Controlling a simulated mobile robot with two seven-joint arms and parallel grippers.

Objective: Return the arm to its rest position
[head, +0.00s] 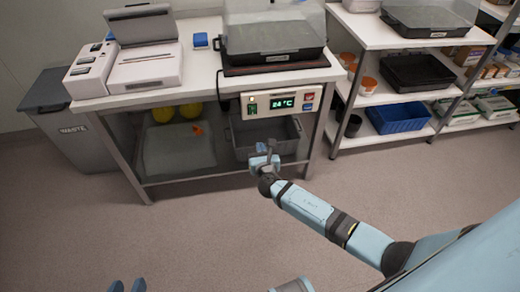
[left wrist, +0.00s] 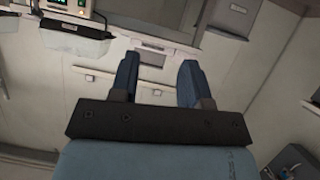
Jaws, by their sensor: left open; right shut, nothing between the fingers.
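My right arm reaches in from the right of the head view. Its gripper (head: 265,160) is shut and empty, in front of the lower part of the bench. My left gripper (head: 127,286) shows only as two blue fingertips at the bottom edge of the head view. It is open, with clear space between the fingers, and the left wrist view shows the same gripper (left wrist: 158,80) with nothing between them.
A bench (head: 190,98) carries a white device (head: 145,65) and a dark lidded tray (head: 275,40) above a display reading 24 °C (head: 282,103). A grey waste bin (head: 75,125) stands left. Shelves (head: 375,85) stand right. The floor in front is clear.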

